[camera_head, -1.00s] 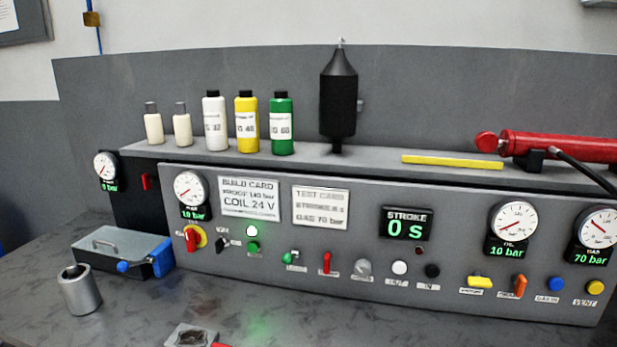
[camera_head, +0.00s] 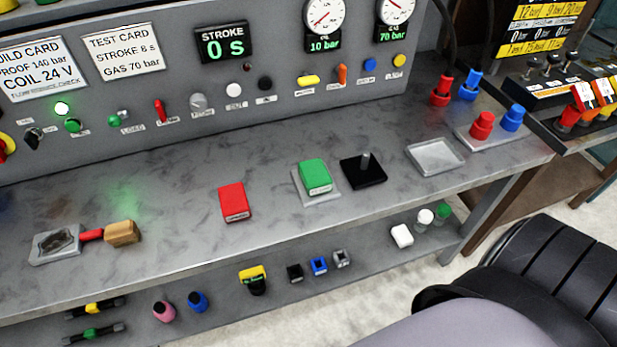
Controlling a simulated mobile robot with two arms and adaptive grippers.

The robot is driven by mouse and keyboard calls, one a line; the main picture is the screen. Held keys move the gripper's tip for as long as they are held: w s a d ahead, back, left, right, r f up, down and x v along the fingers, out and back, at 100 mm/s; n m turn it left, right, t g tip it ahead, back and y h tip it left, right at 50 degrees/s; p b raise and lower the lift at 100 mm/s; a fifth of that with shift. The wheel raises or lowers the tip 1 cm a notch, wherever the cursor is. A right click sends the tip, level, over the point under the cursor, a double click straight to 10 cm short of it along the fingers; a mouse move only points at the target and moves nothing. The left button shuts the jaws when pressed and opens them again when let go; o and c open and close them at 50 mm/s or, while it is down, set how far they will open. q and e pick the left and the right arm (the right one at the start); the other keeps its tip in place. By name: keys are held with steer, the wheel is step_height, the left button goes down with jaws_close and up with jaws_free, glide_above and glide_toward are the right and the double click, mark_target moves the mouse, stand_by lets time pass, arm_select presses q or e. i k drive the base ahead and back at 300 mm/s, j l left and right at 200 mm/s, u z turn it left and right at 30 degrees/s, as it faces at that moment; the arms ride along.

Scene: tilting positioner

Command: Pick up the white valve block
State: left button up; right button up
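A small white block (camera_head: 402,235), which fits the white valve block, lies on the lower shelf below the bench top, toward the shelf's right end. Its top and front faces show, and nothing touches it. A white-capped jar (camera_head: 424,219) stands close to its right. Neither of my grippers is in view.
A red block (camera_head: 234,202), a green block (camera_head: 315,175) on a plate, a black base with a peg (camera_head: 363,169) and an empty tray (camera_head: 436,156) are on the bench top (camera_head: 180,235). A grey connector (camera_head: 341,258) lies left of the white block. Large dark parts cover the lower right.

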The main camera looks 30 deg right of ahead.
mark_target(402, 235)
steer(key=z, duration=1.95)
steer(key=i+l+z, duration=0.1)
steer(key=i, duration=0.45)
steer(key=i+l+z, duration=0.15)
steer(key=i, duration=0.45)
steer(key=l, duration=0.1)
